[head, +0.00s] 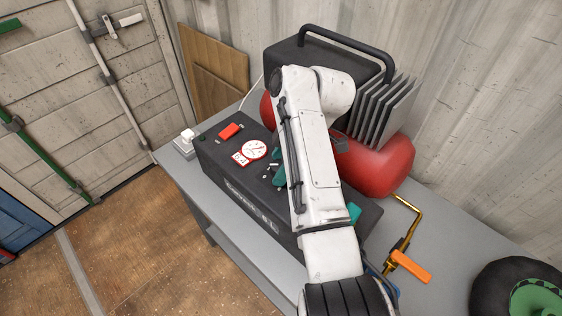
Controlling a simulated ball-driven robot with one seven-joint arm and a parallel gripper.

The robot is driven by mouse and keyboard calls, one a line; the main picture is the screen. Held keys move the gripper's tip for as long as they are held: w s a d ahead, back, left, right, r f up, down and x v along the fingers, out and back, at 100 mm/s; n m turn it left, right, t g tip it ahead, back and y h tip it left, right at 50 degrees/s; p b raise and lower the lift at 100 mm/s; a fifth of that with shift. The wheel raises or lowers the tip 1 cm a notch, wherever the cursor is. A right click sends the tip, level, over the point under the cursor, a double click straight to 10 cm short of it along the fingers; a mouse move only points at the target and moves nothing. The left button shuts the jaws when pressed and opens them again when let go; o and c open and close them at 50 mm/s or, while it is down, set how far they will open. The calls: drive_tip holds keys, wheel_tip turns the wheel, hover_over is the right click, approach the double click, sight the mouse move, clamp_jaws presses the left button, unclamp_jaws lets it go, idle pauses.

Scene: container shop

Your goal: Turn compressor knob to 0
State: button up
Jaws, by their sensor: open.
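The compressor (222,166) stands on the grey bench, with a dark control box in front and a red tank (385,165) behind. Its top panel carries a round white gauge (254,150) and a red switch (230,131). A small dark knob with a light mark (271,168) seems to show to the right of the gauge, too small to read. My gripper (279,177) is open, with a teal finger close beside this spot. My white arm hides most of the gripper and the right part of the panel. I cannot tell whether the finger touches the knob.
A dark motor block with a handle (345,42) and grey fins (382,108) rises behind my arm. A white plug (187,136) sits at the left corner.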

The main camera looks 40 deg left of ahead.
drive_tip(key=p+v, duration=0.1)
drive_tip(key=v, duration=0.9)
drive_tip(key=shift+r, duration=0.35)
